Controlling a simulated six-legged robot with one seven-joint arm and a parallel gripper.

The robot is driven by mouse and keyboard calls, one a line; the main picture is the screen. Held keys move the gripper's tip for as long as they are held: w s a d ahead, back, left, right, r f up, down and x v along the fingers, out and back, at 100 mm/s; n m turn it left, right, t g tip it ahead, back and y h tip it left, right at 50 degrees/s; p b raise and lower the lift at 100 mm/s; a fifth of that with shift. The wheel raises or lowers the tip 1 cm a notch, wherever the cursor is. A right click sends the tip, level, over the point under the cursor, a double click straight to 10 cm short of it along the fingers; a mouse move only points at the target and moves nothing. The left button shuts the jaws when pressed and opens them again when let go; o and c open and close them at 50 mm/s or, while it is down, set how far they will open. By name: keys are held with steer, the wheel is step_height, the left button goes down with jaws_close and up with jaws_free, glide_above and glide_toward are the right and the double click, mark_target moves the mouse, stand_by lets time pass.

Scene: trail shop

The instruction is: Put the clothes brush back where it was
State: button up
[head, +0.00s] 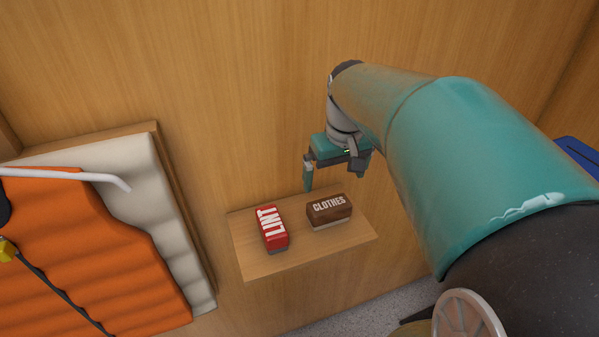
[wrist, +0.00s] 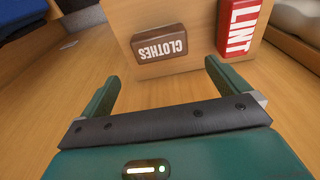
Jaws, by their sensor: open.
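The clothes brush (head: 329,207) is a brown block with white "CLOTHES" lettering. It lies on a small wooden shelf (head: 290,262), on the right part of it.
A red lint brush (head: 271,228) lies on the shelf left of the clothes brush; it also shows in the wrist view (wrist: 240,28). An orange quilted item (head: 90,250) on a cream-padded panel hangs at the left. A blue item (head: 578,155) is at the far right. The shelf's front left is bare.

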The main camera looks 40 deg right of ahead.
steer(key=s+a+n+t, duration=0.3)
steer(key=a+t, duration=0.1)
steer(key=a, duration=1.8)
steer(key=shift+s+a, duration=0.15)
steer(key=shift+a, duration=0.1)
steer(key=shift+a+f, duration=0.1)
steer(key=shift+a, duration=0.05)
